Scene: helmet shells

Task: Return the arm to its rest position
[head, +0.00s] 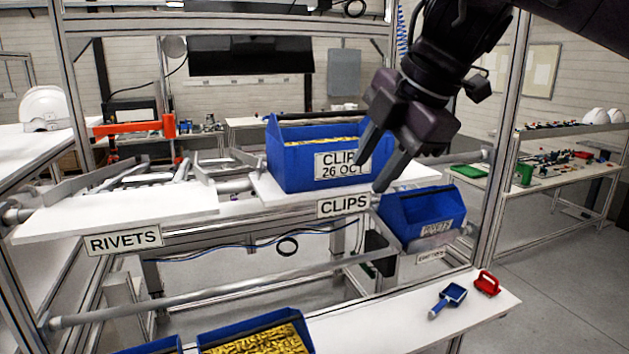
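My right gripper (373,170) comes in from the upper right on its dark arm. Its two grey fingers are spread apart and nothing shows between them. It hangs in front of the right side of the blue bin labelled CLIPS 26 OCT (291,172), and one finger covers part of that label. Whether the fingers touch the bin cannot be told. The bin stands upright on the white shelf above the CLIPS sign (343,205) and holds gold-coloured pieces. My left gripper is not in the head view.
An empty-looking blue bin (398,228) sits tilted at right, below the gripper. A blue scoop (450,298) and a red-handled item (487,284) lie on the lower white table (400,338). The RIVETS shelf (125,215) has no bin. Metal frame posts (492,205) stand close to the arm.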

